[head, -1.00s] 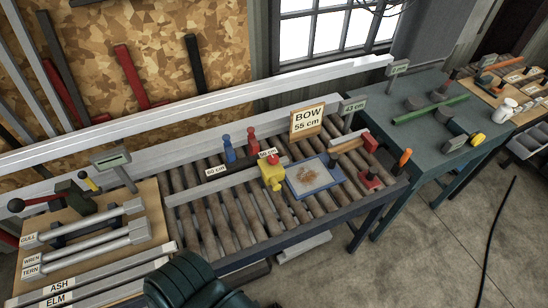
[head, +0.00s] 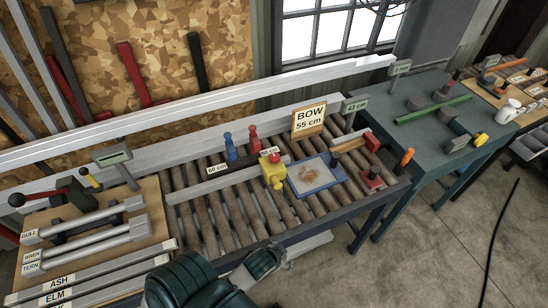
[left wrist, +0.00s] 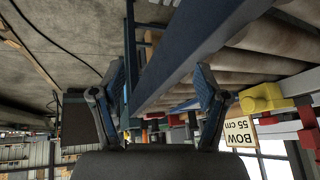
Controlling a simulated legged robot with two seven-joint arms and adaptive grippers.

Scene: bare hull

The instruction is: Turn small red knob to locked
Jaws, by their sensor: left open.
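A small red knob (head: 273,155) sits on top of a yellow block (head: 273,174) at the middle of the roller bench, against a grey bar. The yellow block also shows at the right of the upside-down left wrist view (left wrist: 262,97). My left gripper (left wrist: 160,78) is open and empty in the left wrist view, with the bench's blue edge rail running past between its fingers. In the head view my left arm (head: 190,280) reaches in at the bottom, in front of the bench and short of the yellow block. The knob's marking is too small to read. My right gripper is not seen.
A blue tray (head: 318,176) lies right of the yellow block. The BOW sign (head: 309,119) stands behind. Blue (head: 229,146) and red (head: 253,138) pegs stand behind left, and a red block (head: 371,181) is at the right. Floor is free in front.

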